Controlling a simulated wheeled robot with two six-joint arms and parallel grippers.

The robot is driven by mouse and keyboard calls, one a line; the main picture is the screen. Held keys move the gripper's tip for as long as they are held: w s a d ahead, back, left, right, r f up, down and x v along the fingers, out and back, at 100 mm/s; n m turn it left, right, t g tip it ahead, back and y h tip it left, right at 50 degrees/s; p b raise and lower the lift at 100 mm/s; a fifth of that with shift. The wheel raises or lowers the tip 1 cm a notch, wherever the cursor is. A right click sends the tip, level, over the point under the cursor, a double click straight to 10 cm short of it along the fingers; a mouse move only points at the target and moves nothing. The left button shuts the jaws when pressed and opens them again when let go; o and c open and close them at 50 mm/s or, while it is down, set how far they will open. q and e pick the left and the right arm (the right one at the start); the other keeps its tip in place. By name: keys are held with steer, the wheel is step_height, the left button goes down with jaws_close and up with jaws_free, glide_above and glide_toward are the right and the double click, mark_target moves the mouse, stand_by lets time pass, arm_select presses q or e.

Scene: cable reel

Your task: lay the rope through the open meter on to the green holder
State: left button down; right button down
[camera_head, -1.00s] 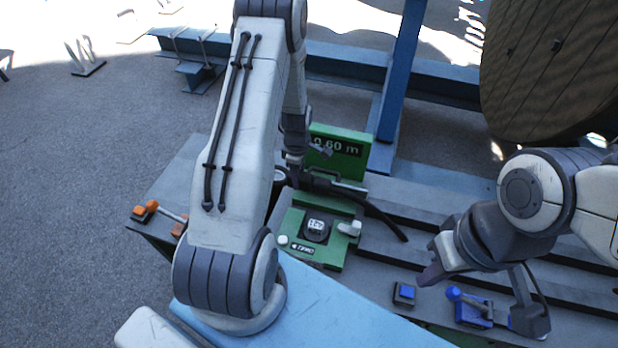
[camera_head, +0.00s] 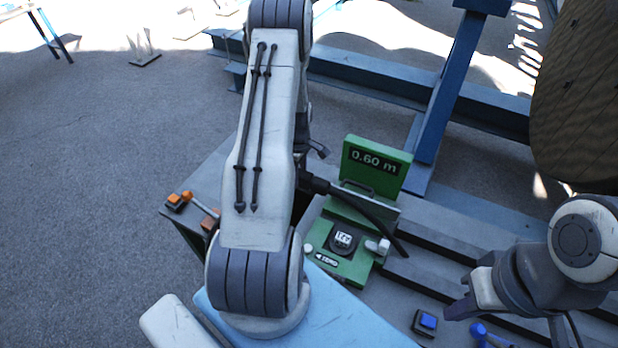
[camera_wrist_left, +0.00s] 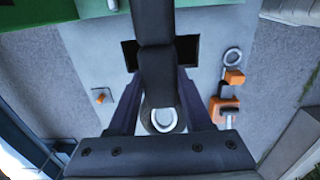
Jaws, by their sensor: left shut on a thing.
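The green meter (camera_head: 340,240) stands open on the bench, its lid raised with a display reading 0.60 m (camera_head: 374,162). The dark rope (camera_head: 370,216) slants across the meter between lid and base, its right end just past it; I cannot tell whether it touches. My left gripper (camera_wrist_left: 160,98) is shut on the rope near an end with a pale metal ring (camera_wrist_left: 164,119). In the head view my left arm hides most of that gripper. My right gripper (camera_head: 506,322) is open and empty at the lower right. I cannot make out the green holder for sure.
An orange-handled clamp (camera_head: 186,199) sits at the bench's left end and shows in the wrist view (camera_wrist_left: 226,105). A blue button (camera_head: 426,321) and a blue-knobbed lever (camera_head: 480,332) lie near my right gripper. A large reel (camera_head: 580,100) stands behind at right.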

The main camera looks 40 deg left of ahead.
arm_select(q)
steer(key=s+a+b, duration=0.2)
steer(key=s+a, duration=0.1)
steer(key=a, duration=0.8)
steer(key=s+a+b, duration=0.2)
steer(key=a+b, duration=0.1)
steer(key=a, duration=0.7)
step_height(320, 180, down, 16)
steer(key=b, duration=1.1)
steer(key=shift+a+r, duration=0.1)
steer(key=shift+c, duration=1.2)
jaws_free()
steer(key=shift+s, duration=0.1)
step_height(320, 180, up, 10)
steer(key=b, duration=0.2)
steer(key=shift+r, duration=0.2)
